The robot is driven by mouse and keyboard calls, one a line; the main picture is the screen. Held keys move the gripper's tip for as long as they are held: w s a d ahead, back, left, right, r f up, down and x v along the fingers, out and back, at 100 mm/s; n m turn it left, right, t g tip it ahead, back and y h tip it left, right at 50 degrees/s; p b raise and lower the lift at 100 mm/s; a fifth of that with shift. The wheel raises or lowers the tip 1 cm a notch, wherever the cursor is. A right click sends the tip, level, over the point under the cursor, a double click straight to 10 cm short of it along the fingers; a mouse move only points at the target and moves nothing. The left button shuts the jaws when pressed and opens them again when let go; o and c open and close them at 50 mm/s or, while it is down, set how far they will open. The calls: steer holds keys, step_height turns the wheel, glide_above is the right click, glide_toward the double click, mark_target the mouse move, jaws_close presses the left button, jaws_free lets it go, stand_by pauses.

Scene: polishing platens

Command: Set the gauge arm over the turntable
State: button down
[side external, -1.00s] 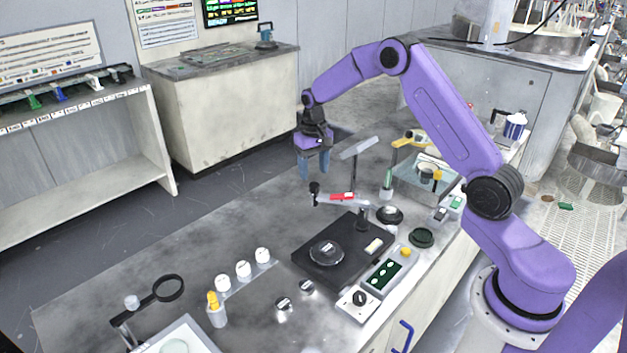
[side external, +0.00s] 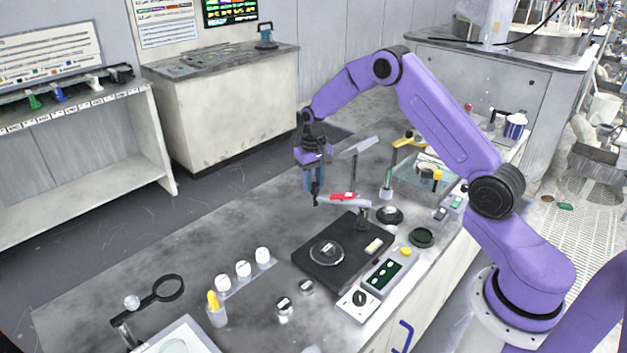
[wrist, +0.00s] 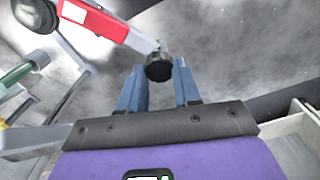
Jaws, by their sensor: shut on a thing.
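The gauge arm (side external: 350,200) is a pale grey bar with a red block (side external: 343,196) on it. It reaches left from a dark post (side external: 363,222) at the back right of a black base (side external: 305,258). It lies behind the turntable (side external: 326,253), a dark disc with a small pale mark, and not over it. My gripper (side external: 314,186) points down, its blue fingers shut on the black knob at the bar's free end. The wrist view shows the knob (wrist: 159,66) between the fingertips, with the red block (wrist: 90,20) beside it. The turntable is outside the wrist view.
A grey plate on a thin stand (side external: 358,148) rises close behind the gauge arm. A dark round dish (side external: 389,215) sits right of the post. A control box (side external: 381,275) stands along the base's right side.

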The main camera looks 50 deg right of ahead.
steer(key=shift+a, duration=0.15)
steer(key=s+a+n, duration=0.7)
steer(key=s+n, duration=0.5)
steer(key=s, duration=0.1)
steer(key=shift+a, duration=0.2)
stand_by(0.5)
steer(key=c, duration=0.8)
jaws_free()
step_height(320, 180, up, 18)
steer(key=shift+f, duration=0.25)
